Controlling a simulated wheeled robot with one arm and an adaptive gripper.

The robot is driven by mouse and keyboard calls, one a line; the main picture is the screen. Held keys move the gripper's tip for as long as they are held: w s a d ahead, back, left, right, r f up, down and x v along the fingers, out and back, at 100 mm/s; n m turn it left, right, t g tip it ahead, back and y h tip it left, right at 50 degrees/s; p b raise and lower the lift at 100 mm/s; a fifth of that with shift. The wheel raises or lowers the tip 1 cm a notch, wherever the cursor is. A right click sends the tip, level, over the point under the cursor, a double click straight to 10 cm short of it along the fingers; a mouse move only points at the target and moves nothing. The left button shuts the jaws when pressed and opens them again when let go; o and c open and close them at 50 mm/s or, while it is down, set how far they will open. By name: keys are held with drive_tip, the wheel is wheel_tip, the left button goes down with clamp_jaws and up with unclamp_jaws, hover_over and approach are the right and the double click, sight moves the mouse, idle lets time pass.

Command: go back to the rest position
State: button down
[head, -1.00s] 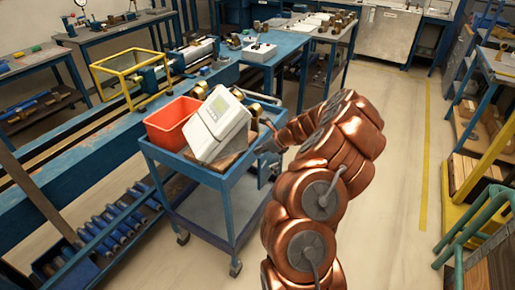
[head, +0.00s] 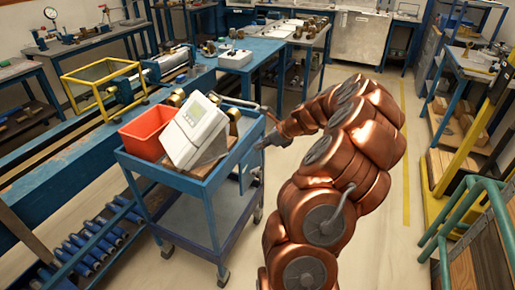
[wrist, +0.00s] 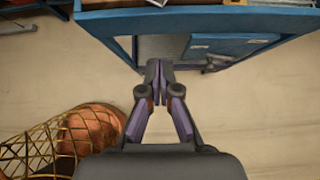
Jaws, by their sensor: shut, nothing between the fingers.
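My gripper (wrist: 159,78) is shut and empty in the wrist view, its fingertips together over the pale floor beside the blue cart (wrist: 110,27). In the head view my gripper (head: 262,141) is small and sits just off the right side of the blue cart (head: 212,222). Whether it touches the cart is hard to tell there. My copper-coloured arm reaches in from the lower right and bends left towards the cart.
The cart carries a red bin (head: 146,132), a tilted white meter device (head: 194,131) and brass fittings (head: 178,97). A long blue bench (head: 75,160) runs behind it at left. Green rails (head: 463,222) and a yellow frame stand at right. The floor aisle (head: 385,235) between is clear.

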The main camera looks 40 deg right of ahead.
idle(0.4)
drive_tip(key=s+a+r+n+g+y, duration=0.1)
drive_tip(key=a+r+n, duration=0.25)
drive_tip(key=a, duration=0.45)
drive_tip(key=a+r+n+g+y, duration=0.1)
drive_tip(key=a+r+n+g, duration=0.1)
drive_tip(key=a+n, duration=0.45)
drive_tip(key=s+a+r+n+g, duration=0.1)
drive_tip(key=a+r+n, duration=0.1)
drive_tip(key=a, duration=0.8)
drive_tip(key=s+a+n+g+h, duration=0.2)
drive_tip(key=s+a+n+g, duration=0.3)
drive_tip(key=s+a+n, duration=1.05)
drive_tip(key=s+d+n+g+h, duration=0.1)
drive_tip(key=s+d+n+h, duration=0.2)
drive_tip(key=s, duration=1.1)
drive_tip(key=shift+s+f+n, duration=0.15)
drive_tip(key=shift+s+n, duration=0.1)
drive_tip(key=shift+n, duration=0.3)
